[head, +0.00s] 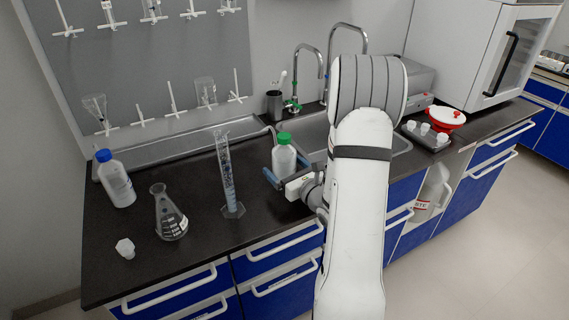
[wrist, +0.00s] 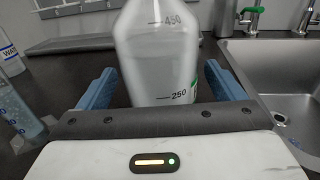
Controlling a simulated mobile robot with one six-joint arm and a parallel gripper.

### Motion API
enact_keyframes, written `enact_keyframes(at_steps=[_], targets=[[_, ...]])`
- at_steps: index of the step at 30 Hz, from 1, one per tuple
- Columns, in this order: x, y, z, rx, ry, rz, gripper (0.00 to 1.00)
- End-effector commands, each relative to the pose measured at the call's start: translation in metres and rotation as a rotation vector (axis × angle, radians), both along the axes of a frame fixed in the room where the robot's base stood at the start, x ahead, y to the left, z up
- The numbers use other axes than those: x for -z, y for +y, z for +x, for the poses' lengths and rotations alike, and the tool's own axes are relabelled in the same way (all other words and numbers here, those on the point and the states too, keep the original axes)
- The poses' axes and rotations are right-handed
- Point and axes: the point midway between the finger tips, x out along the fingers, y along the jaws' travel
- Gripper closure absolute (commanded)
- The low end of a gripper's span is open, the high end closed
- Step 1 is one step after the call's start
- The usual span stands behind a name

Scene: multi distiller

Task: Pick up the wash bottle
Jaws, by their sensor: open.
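The wash bottle (head: 284,158) is a translucent white bottle with a green cap and a thin spout, upright on the dark bench left of the sink. My gripper (head: 285,171) is at the bottle with its blue fingers apart, one on each side of the body. In the wrist view the bottle (wrist: 158,55) stands between the fingers, with its 450 and 250 marks showing. A gap shows between the left finger and the bottle; the right finger is closer, and I cannot tell if it touches. The cap is out of the wrist view.
A graduated cylinder (head: 229,180), an Erlenmeyer flask (head: 169,219), a blue-capped bottle (head: 116,182) and a small white piece (head: 125,248) stand to the left. The steel sink (head: 315,140) with taps lies behind right. A peg rack (head: 160,60) hangs on the wall.

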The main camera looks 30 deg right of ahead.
Motion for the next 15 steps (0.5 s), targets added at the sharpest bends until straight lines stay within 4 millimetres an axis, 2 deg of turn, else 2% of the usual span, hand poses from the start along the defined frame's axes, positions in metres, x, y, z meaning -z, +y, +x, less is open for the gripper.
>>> enact_keyframes(at_steps=[4, 11, 15], targets=[[0.0004, 0.0016, 0.0120, 0.000, 0.001, 0.000, 0.11], [0.0008, 0.0011, 0.0126, 0.002, 0.001, 0.000, 0.11], [0.0007, 0.0009, 0.0124, 0.002, 0.001, 0.000, 0.23]])
